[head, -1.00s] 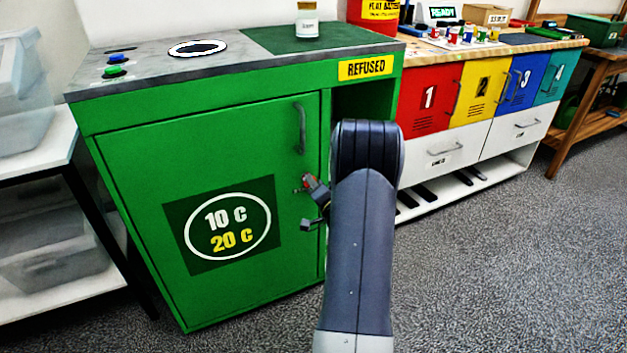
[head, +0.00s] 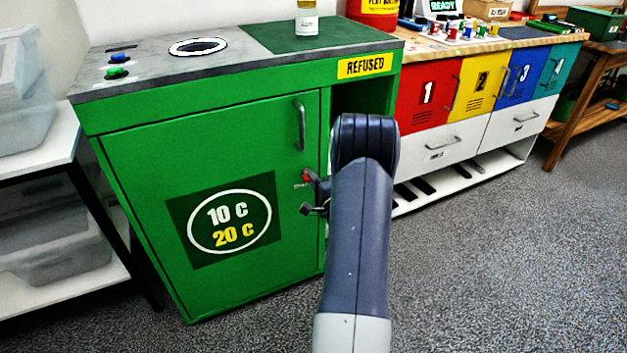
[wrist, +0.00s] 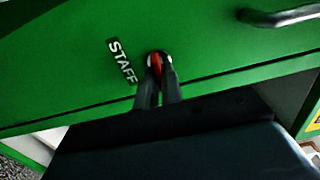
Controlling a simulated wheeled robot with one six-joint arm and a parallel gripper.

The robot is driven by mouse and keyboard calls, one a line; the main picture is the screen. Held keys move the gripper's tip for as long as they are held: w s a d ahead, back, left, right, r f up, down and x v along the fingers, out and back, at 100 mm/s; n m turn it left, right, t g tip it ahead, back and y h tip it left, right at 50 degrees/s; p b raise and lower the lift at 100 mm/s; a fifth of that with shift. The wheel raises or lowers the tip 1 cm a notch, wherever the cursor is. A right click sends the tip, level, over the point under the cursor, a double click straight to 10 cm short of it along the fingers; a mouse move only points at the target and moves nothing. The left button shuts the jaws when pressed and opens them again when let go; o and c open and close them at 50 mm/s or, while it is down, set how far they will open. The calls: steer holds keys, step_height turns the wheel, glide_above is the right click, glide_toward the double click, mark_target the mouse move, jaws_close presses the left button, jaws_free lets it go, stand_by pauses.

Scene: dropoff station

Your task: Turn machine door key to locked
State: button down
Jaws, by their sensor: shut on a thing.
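The green machine door (head: 150,170) is closed, with a grey handle (head: 301,128) near its upper right edge. The red key (wrist: 156,66) sits in a round silver lock beside the STAFF label in the wrist view. It also shows as a small red spot in the head view (head: 308,175). My gripper (wrist: 158,84) is shut on the key, its two dark fingertips on either side of it. In the head view my gripper (head: 313,192) is at the door's right edge, partly hidden by my arm.
The machine top holds a bottle (head: 307,18), a ringed opening (head: 198,47) and green and blue buttons (head: 117,72). An open compartment (head: 360,102) lies right of the door. Numbered lockers (head: 427,95) stand to the right, a white shelf (head: 40,155) to the left.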

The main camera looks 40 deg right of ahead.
stand_by(0.3)
steer(key=c, duration=1.6)
jaws_free()
steer(key=shift+o, duration=0.2)
steer(key=shift+s, duration=0.1)
steer(key=p+v, duration=0.1)
steer(key=v, duration=0.9)
steer(key=shift+s, duration=0.3)
steer(key=b+x, duration=0.1)
steer(key=x, duration=0.9)
steer(key=shift+w, duration=0.4)
